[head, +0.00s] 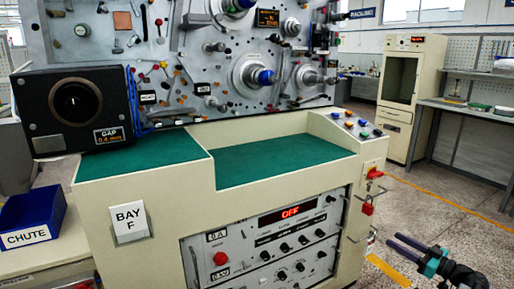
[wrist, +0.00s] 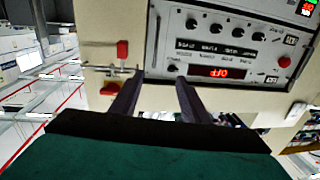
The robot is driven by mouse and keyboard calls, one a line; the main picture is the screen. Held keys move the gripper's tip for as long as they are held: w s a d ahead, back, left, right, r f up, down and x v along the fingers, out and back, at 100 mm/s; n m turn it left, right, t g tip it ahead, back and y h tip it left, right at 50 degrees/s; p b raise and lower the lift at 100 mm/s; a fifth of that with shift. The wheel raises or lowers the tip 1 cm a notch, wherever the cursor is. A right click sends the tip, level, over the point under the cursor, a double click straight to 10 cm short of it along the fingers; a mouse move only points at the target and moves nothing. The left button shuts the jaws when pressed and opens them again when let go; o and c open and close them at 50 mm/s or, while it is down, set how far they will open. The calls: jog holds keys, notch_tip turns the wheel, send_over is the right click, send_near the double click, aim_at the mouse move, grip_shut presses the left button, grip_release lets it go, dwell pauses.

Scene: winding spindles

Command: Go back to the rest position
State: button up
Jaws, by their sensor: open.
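My gripper (head: 393,241) is at the lower right of the head view, to the right of the machine cabinet. Its two dark fingers are apart, with nothing between them. In the wrist view the open gripper (wrist: 158,82) points at the cabinet front, which shows upside down there. The control panel (head: 265,245) with its red lit "OFF" display (head: 299,211) is left of the gripper in the head view. The panel (wrist: 225,40) also shows behind the fingertips in the wrist view. No marked rest position is visible.
A red padlock (head: 367,209) and metal handles stick out from the cabinet's right side, close to my gripper. The green-topped cabinet (head: 155,215) carries a black gap gauge box (head: 75,105). A blue chute bin (head: 32,213) is at left. Open floor (head: 430,205) lies at right, before a workbench (head: 470,112).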

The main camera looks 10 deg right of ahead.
jog(key=w+a+f+n+g+y+p, duration=0.1)
jog(key=w+a+f+g+y+p, duration=0.3)
jog(key=a, duration=0.8)
jog(key=w+a+f+n+y+p, duration=0.15)
jog(key=w+a, duration=0.45)
jog(key=a, duration=0.6)
jog(key=s+a+f+n+g+p, duration=0.1)
jog(key=s+a+f+g+p, duration=0.2)
jog(key=a, duration=0.6)
jog(key=a+f+g, duration=0.2)
jog(key=a+f, duration=0.2)
jog(key=a, duration=0.4)
jog(key=s+a+f+n+g+p, duration=0.1)
jog(key=s+a+f+g+p, duration=0.2)
jog(key=a, duration=0.6)
jog(key=s+a+f+g+h+p, duration=0.2)
jog(key=s+a+f+g, duration=0.25)
jog(key=s+a, duration=0.4)
jog(key=s+a+f+g+h+p, duration=0.2)
jog(key=s+a+f+g+p, duration=0.25)
jog(key=s, duration=0.75)
jog(key=s+d+f+m+g+h, duration=0.2)
jog(key=s+d+f+m+h, duration=0.15)
jog(key=s, duration=0.65)
jog(key=s+d+f+m+h, duration=0.1)
jog(key=d+m+h, duration=0.3)
jog(key=d, duration=0.3)
jog(key=shift+d+m+t+b, duration=0.2)
jog(key=shift+m+t+b, duration=0.2)
jog(key=shift+b, duration=0.05)
